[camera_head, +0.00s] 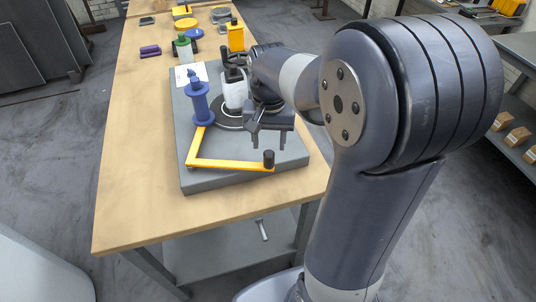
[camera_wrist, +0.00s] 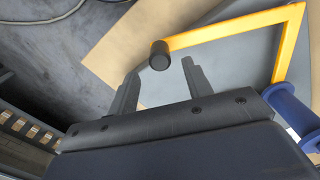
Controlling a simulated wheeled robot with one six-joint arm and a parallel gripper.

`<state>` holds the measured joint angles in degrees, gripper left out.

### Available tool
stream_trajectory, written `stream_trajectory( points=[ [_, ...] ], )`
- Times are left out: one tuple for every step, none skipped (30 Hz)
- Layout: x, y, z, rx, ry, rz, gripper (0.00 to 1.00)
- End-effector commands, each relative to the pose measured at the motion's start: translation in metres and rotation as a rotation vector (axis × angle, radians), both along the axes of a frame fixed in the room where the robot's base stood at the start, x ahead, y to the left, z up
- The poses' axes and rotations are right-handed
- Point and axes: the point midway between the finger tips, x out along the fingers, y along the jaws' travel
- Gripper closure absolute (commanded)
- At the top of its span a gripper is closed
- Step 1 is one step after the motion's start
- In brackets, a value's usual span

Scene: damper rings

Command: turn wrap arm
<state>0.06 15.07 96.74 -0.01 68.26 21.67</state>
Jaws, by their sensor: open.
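The wrap arm (camera_head: 232,164) is a yellow L-shaped bar on a grey base plate (camera_head: 215,181). A black knob (camera_head: 269,158) stands upright at its near right end, and a blue spool (camera_head: 201,105) stands by its other end. My gripper (camera_head: 270,147) is open and empty, its fingers pointing down above the plate near the knob. In the wrist view the knob (camera_wrist: 159,55) shows just beyond the gap between the fingertips (camera_wrist: 160,72), apparently untouched. The yellow bar (camera_wrist: 230,29) runs right from it. A white bottle-like part (camera_head: 235,90) on a black disc is partly hidden by my arm.
The plate lies on a wooden table (camera_head: 130,190). Behind it stand a green-and-white bottle (camera_head: 184,52), a yellow container (camera_head: 236,38) and a purple block (camera_head: 150,51). The table's left side is clear. A shelf with boxes (camera_head: 518,136) stands at the right.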

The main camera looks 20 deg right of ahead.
Motion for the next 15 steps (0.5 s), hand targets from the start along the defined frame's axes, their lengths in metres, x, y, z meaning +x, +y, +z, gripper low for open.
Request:
stream_trajectory(
  points=[
    [-0.001, 0.000, -0.012, 0.000, 0.005, 0.000, 0.52],
    [-0.001, 0.000, -0.018, 0.000, 0.004, 0.000, 0.52],
    [-0.001, 0.000, -0.025, 0.000, 0.004, 0.001, 0.52],
    [-0.001, 0.000, -0.030, 0.001, 0.004, 0.001, 0.52],
    [-0.001, 0.000, -0.035, 0.000, 0.003, 0.001, 0.52],
    [-0.001, 0.000, -0.041, 0.001, 0.004, 0.001, 0.52],
    [-0.001, 0.000, -0.045, 0.000, 0.003, 0.001, 0.52],
    [-0.001, 0.000, -0.048, 0.001, 0.002, 0.001, 0.52],
    [0.000, 0.000, -0.052, 0.001, 0.002, 0.001, 0.52],
    [0.000, 0.000, -0.055, 0.000, 0.001, 0.001, 0.52],
    [0.000, 0.000, -0.057, 0.000, 0.001, 0.001, 0.52],
    [-0.001, 0.000, -0.059, 0.000, 0.001, 0.001, 0.52],
    [-0.001, 0.000, -0.060, 0.000, 0.001, 0.001, 0.52],
    [-0.001, 0.000, -0.061, 0.000, 0.000, 0.001, 0.52],
    [0.000, 0.000, -0.062, 0.001, -0.001, 0.001, 0.52]
  ],
)
